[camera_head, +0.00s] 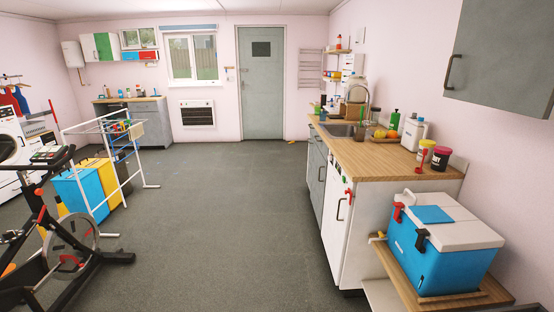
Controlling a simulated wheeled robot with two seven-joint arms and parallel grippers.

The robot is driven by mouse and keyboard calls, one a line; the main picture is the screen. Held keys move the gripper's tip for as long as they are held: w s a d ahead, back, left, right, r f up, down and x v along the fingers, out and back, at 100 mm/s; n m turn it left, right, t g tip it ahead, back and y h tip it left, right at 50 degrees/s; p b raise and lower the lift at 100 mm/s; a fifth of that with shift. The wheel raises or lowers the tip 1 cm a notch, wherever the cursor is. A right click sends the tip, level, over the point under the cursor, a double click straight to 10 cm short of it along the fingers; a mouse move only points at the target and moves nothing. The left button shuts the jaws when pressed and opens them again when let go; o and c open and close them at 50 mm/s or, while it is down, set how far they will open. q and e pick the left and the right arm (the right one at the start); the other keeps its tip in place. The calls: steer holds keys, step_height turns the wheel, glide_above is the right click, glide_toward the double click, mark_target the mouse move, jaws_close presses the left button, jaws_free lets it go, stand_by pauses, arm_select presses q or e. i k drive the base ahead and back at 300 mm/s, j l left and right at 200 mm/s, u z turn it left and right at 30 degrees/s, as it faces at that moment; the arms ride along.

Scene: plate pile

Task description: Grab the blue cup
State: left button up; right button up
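I cannot make out a blue cup for certain in the head view. Small items stand around the sink (340,130) on the wooden counter (385,158) at the right, but those at its far end are too small to tell apart. Neither of my grippers is in view.
A blue and white cooler box (440,255) sits on a low wooden surface at the front right. An exercise bike (70,245), a white drying rack (112,170) and blue and yellow bins stand left. The grey floor (225,220) between is clear towards the door (261,85).

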mark_target(323, 113)
steer(key=i+j, duration=0.1)
steer(key=i, duration=0.55)
steer(key=i+j+z, duration=0.1)
steer(key=i, duration=0.6)
steer(key=i+j, duration=0.15)
steer(key=i, duration=0.5)
steer(key=i+j+z, duration=0.1)
steer(key=i, duration=0.55)
steer(key=i+j+z, duration=0.8)
steer(key=i+j, duration=0.2)
steer(key=j, duration=0.2)
